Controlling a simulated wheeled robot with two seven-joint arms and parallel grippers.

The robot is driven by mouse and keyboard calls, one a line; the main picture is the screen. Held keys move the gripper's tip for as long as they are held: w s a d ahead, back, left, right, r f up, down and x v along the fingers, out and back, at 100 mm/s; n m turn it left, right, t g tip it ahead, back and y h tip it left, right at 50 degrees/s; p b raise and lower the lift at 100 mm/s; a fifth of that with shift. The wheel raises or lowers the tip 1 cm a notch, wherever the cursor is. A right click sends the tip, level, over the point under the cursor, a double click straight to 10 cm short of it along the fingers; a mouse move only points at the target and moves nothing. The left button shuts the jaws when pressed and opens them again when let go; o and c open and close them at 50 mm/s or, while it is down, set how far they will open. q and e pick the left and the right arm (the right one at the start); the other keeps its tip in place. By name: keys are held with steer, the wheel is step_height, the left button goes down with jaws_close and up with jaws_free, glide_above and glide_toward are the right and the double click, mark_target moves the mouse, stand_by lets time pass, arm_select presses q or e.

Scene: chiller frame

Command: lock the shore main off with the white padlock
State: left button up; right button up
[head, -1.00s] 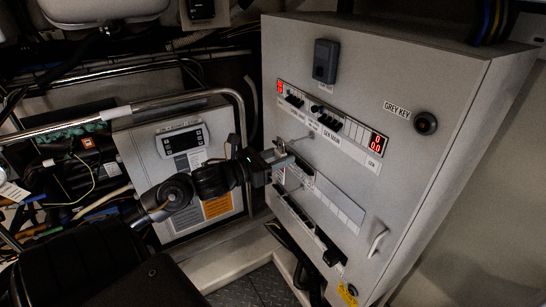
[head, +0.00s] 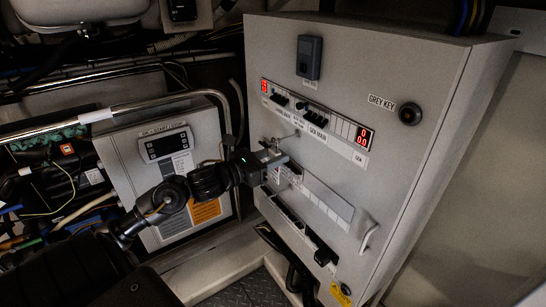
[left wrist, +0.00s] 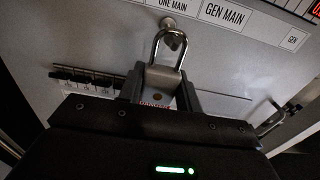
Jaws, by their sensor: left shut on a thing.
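My left gripper (head: 272,162) is in front of the grey panel's face, below the row of breakers. In the left wrist view its fingers (left wrist: 160,92) are shut on the padlock (left wrist: 160,78), a pale body with a red DANGER label partly hidden between the fingers. The padlock is upright with its metal shackle (left wrist: 158,48) pointing up. The shackle's top overlaps a small round metal fitting (left wrist: 168,24) on the panel, under a label reading "ONE MAIN", its start cut off. I cannot tell whether the shackle passes through the fitting or is closed. My right gripper is not in view.
The grey panel (head: 375,60) carries a GEN MAIN label (head: 316,133), red displays (head: 363,137), a GREY KEY switch (head: 409,114) and a pull handle (head: 369,235). A lower breaker row (head: 300,232) lies under the gripper. A metal rail (head: 130,108) runs at left.

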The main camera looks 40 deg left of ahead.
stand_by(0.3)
arm_select(q)
steer(key=o, duration=1.2)
steer(key=shift+c, duration=0.2)
steer(key=shift+s, duration=0.1)
steer(key=shift+s+f, duration=0.1)
steer(key=shift+s, duration=0.05)
steer(key=b+v, duration=0.3)
steer(key=v, duration=0.7)
steer(key=shift+s, duration=0.15)
steer(key=shift+a, duration=0.1)
